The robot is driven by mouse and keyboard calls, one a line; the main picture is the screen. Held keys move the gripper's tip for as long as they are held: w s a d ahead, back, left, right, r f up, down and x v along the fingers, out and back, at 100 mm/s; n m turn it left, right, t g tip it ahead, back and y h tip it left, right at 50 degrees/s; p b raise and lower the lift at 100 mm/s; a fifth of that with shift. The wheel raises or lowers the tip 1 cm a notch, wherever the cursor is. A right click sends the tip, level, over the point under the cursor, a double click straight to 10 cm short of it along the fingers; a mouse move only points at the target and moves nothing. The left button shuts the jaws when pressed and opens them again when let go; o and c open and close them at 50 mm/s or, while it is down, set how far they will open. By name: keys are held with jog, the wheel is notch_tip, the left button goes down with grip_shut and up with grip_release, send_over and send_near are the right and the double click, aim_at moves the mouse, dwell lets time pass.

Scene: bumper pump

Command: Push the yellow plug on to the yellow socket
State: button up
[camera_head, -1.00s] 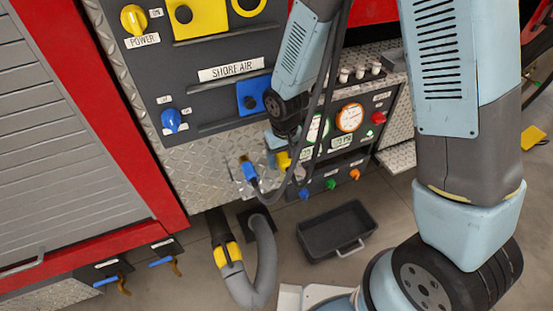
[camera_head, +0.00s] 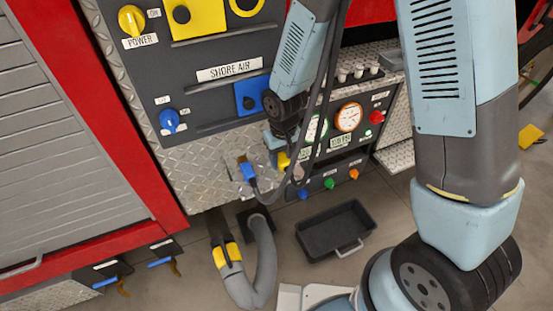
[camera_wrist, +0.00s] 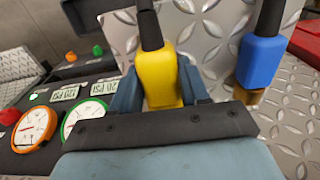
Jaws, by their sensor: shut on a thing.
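The yellow plug (camera_wrist: 158,78) is upright in the wrist view with its black cable rising from the top. My gripper (camera_wrist: 160,88) has a finger on each side of it and is shut on it. Its lower end is hidden behind my gripper. In the head view the yellow plug (camera_head: 284,160) shows small below my wrist, in front of the lower diamond-plate area. The yellow socket (camera_head: 198,20) is a yellow square plate with a dark round centre, high on the dark panel, well above and left of my gripper.
A blue plug (camera_wrist: 260,60) with a brass end is close to the right of my gripper. A blue socket (camera_head: 248,98) sits below the SHORE AIR label. Dark hoses hang beside my arm. Gauges (camera_head: 348,117) and knobs lie to the right; a black tray (camera_head: 336,231) is on the floor.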

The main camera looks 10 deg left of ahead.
aim_at(282, 155)
jog(key=shift+w+r, duration=0.1)
jog(key=shift+r, duration=2.85)
